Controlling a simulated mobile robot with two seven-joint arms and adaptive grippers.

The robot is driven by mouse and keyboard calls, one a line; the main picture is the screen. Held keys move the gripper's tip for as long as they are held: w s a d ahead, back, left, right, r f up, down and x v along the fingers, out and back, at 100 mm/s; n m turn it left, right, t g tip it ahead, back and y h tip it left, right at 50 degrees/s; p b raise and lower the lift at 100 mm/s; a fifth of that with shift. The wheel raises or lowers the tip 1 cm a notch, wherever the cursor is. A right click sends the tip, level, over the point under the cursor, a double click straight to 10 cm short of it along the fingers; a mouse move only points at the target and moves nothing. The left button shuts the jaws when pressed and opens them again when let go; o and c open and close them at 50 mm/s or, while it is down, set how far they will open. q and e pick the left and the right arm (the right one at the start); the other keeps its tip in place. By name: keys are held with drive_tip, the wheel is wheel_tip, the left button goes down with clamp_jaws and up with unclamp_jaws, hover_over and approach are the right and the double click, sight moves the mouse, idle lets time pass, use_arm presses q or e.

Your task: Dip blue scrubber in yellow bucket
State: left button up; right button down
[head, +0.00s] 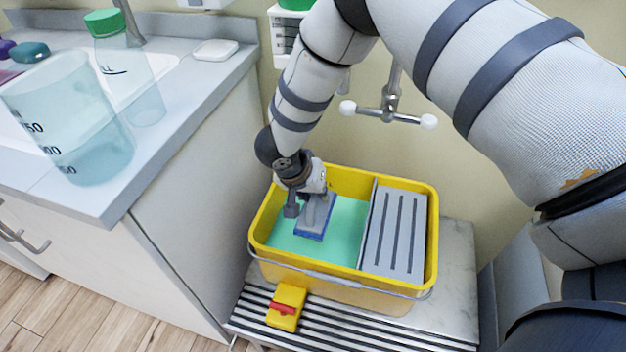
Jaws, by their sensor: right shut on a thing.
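The yellow bucket (433,262) stands on a low metal stand, with greenish liquid (345,222) in its left part and a grey slotted wringer plate (396,230) in its right part. My right gripper (308,196) is over the left part, inside the rim's outline. It is shut on the blue scrubber (313,233), which has a grey upper part and a blue lower edge. The scrubber is at or just above the liquid; I cannot tell whether it touches. My left gripper is not in view.
A yellow block with a red part (286,308) sits on the ribbed stand (350,333) before the bucket. At left, a counter (190,95) holds a clear beaker (75,120), a green-capped bottle (125,70) and a white soap dish (215,50). A wall tap (388,113) is behind.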

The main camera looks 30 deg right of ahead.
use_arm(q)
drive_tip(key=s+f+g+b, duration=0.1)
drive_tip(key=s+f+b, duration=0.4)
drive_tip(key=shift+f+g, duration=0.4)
use_arm(e)
wheel_tip(320, 180, down, 12)
drive_tip(key=shift+f, duration=0.2)
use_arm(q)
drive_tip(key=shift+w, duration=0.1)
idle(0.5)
use_arm(e)
wheel_tip(320, 180, up, 17)
drive_tip(key=p, duration=0.6)
drive_tip(key=shift+f+p, duration=0.2)
drive_tip(key=shift+p, duration=0.1)
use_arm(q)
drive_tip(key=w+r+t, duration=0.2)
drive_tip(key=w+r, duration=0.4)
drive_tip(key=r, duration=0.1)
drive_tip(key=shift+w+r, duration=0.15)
